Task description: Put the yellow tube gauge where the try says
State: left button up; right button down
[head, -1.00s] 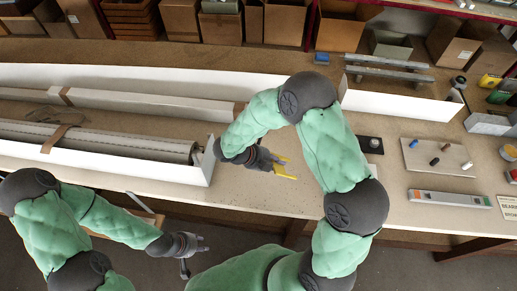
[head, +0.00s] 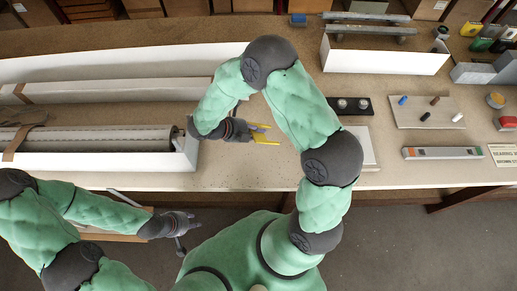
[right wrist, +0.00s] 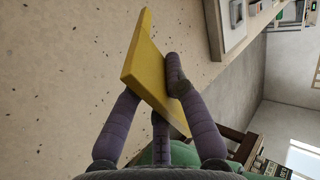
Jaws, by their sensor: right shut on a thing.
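The yellow tube gauge (right wrist: 155,75), a flat angular yellow plate, is held between the dark fingers of my right gripper (right wrist: 165,105) in the right wrist view. In the head view the right gripper (head: 250,132) and the gauge's yellow edges (head: 263,141) are over bare bench, right of the white trough's end. The fingers hide part of the gauge. A grey roller tube (head: 100,138) lies in that long white trough (head: 120,162). My left gripper (head: 185,226) is empty and low in front of the bench edge, its fingers apart.
Right of my right arm are a black block with two round metal tops (head: 352,105), a board with several coloured pegs (head: 424,112) and a grey bar with coloured ends (head: 443,153). A white box (head: 385,60) with rails stands behind.

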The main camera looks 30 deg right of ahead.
notch_tip(320, 180, down, 3)
jog(key=shift+f+b, duration=0.1)
jog(key=shift+b, duration=1.05)
jog(key=shift+f+b, duration=0.45)
jog(key=shift+f, duration=0.55)
jog(key=c, duration=1.4)
grip_release()
jog(key=shift+c, duration=0.2)
jog(key=p+v, duration=0.5)
jog(key=v, duration=0.3)
